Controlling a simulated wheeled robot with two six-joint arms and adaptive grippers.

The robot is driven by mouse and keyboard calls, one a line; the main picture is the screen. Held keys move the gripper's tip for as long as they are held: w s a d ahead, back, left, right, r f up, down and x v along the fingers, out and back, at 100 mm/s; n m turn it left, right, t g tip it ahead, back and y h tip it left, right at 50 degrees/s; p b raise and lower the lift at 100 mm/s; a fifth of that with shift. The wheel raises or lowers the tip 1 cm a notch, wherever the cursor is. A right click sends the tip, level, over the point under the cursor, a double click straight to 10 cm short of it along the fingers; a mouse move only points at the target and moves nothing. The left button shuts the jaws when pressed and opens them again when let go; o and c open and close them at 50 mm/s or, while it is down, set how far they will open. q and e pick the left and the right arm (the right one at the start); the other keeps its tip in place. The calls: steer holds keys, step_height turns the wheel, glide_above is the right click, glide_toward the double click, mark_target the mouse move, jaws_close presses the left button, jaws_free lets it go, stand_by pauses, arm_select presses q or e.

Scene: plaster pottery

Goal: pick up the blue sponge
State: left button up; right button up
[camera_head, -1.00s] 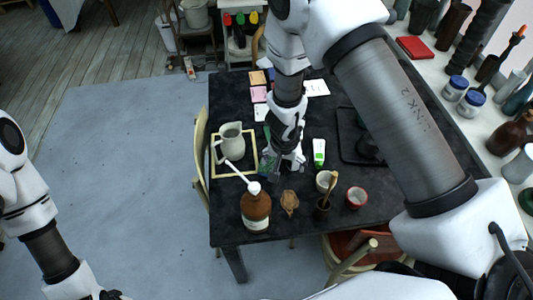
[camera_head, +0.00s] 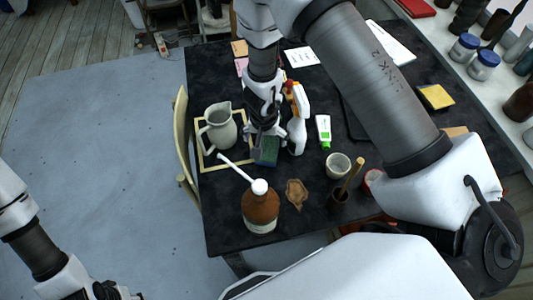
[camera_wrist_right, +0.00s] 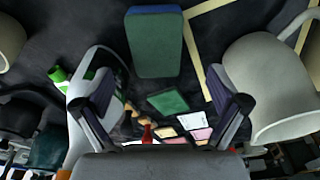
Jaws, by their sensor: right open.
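The blue sponge (camera_head: 267,151), with a green upper face, lies on the black table between the pitcher and the spray bottle. In the right wrist view the sponge (camera_wrist_right: 155,45) lies ahead of the fingers, apart from them. My right gripper (camera_head: 268,130) is above and just behind it, covering part of it in the head view. The gripper's two fingers (camera_wrist_right: 163,103) are spread with nothing between them. My left gripper (camera_head: 110,292) shows only partly at the bottom left of the head view, away from the table; its jaws cannot be made out.
A grey pitcher (camera_head: 219,128) stands left of the sponge inside a pale frame (camera_head: 203,160). A white spray bottle (camera_head: 297,130) stands close on its right. A brown bottle (camera_head: 261,208), a cup (camera_head: 337,166) and a green-capped tube (camera_head: 324,131) are nearby.

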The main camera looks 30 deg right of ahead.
mark_target(268, 148)
step_height(268, 148, down, 2)
steer(key=shift+d+f+b, duration=0.15)
steer(key=shift+f+b, duration=0.1)
steer(key=shift+b, duration=0.45)
steer(key=f+b, duration=0.3)
steer(key=f, duration=0.1)
steer(key=shift+w+d, duration=0.25)
steer(key=shift+d, duration=0.1)
steer(key=shift+w, duration=0.1)
steer(key=shift+r, duration=0.15)
steer(key=c, duration=0.9)
steer(key=shift+o, duration=0.2)
step_height(268, 148, up, 10)
steer(key=p, duration=1)
